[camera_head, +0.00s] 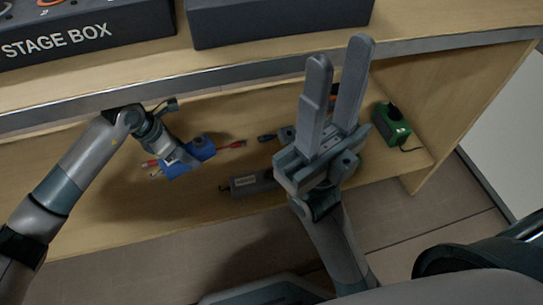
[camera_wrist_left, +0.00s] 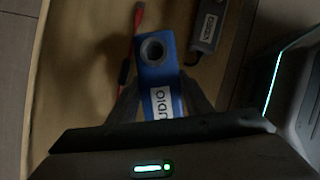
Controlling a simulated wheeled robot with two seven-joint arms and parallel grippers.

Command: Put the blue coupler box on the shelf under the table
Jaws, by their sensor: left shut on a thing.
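The blue coupler box (camera_head: 201,147) is within the shelf space under the table. It has a red-plugged lead at each end. In the left wrist view the blue coupler box (camera_wrist_left: 155,62) shows a round socket and a white label. My left gripper (camera_head: 172,158) reaches under the table edge and is shut on the box; its fingers (camera_wrist_left: 160,100) lie along both sides. I cannot tell whether the box touches the shelf (camera_head: 110,205). My right gripper (camera_head: 339,52) is open and empty, pointing up in front of the shelf's right part.
A grey box (camera_head: 250,184) lies on the shelf right of the blue box. A green box (camera_head: 391,124) stands at the shelf's right end by the side panel (camera_head: 455,90). The stage box (camera_head: 85,35) and a dark case (camera_head: 280,18) are on the tabletop. The shelf's left part is clear.

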